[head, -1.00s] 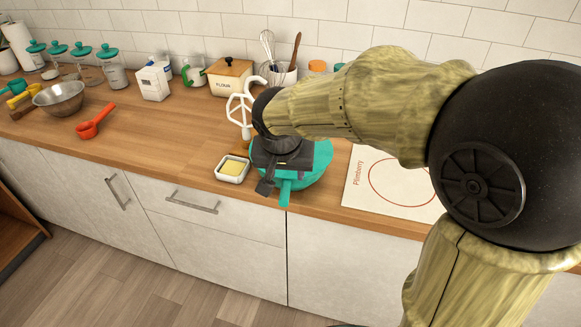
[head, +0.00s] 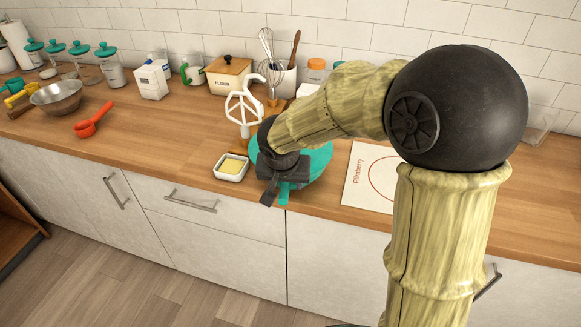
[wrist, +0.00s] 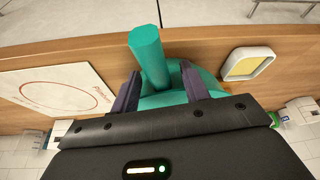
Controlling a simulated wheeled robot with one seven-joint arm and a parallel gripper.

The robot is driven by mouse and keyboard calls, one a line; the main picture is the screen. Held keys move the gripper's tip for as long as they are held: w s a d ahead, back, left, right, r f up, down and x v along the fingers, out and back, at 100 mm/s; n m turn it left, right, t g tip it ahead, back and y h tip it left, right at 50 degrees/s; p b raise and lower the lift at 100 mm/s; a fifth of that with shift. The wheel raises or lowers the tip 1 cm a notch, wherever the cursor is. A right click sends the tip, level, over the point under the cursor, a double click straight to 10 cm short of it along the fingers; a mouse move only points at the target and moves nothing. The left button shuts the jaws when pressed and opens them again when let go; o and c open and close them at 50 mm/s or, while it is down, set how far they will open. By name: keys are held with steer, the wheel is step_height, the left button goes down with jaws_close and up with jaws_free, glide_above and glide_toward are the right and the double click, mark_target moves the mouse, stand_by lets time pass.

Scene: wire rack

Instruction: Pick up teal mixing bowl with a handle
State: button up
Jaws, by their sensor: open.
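The teal mixing bowl (head: 318,163) sits on the wooden counter near its front edge, partly hidden by my gripper in the head view. Its handle (head: 283,192) points toward the front edge. In the wrist view the handle (wrist: 149,56) stands out between and beyond the fingers, and part of the bowl (wrist: 181,73) shows under them. My gripper (wrist: 157,90) is open, with one finger on each side of the handle's base. I cannot tell whether the fingers touch the bowl. In the head view my gripper (head: 270,192) is over the bowl's front left side.
A white butter dish (head: 231,168) stands just left of the bowl. A white mat with a red circle (head: 365,180) lies to the right. A white beater (head: 243,107) and a utensil crock (head: 281,78) are behind.

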steer(key=shift+w+a+f, duration=0.1)
steer(key=shift+f, duration=0.4)
steer(key=shift+r, duration=0.1)
jaws_close()
